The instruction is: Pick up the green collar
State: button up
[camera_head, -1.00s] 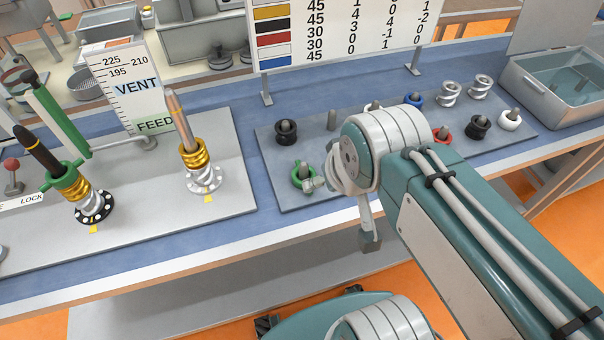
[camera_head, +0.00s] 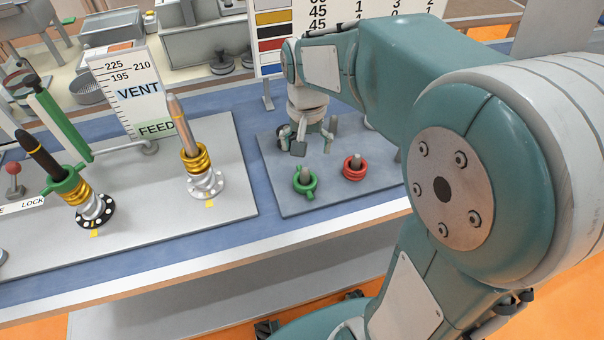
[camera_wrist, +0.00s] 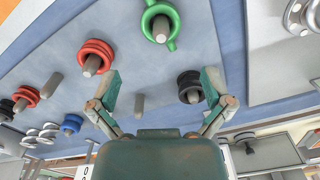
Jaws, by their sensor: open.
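A green collar (camera_head: 304,180) with small side lugs sits around a short grey peg on the grey peg board. It also shows at the top of the wrist view (camera_wrist: 160,20). My gripper (camera_head: 305,138) is above the board, behind the green collar in the head view, and apart from it. Another green collar (camera_head: 68,184) is on the tilted post at the left, above gold rings.
A red collar (camera_head: 355,168) sits right of the green one. A black collar (camera_wrist: 190,84) and a bare peg (camera_wrist: 139,104) are near my fingers in the wrist view. The gold-ringed post (camera_head: 195,158) stands left of the board. My arm hides the board's right side.

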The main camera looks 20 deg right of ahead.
aim_at(305, 179)
notch_tip(305, 179, down, 11)
jog(key=shift+a+r, duration=0.1)
dwell(0.4)
jog(key=c, duration=1.2)
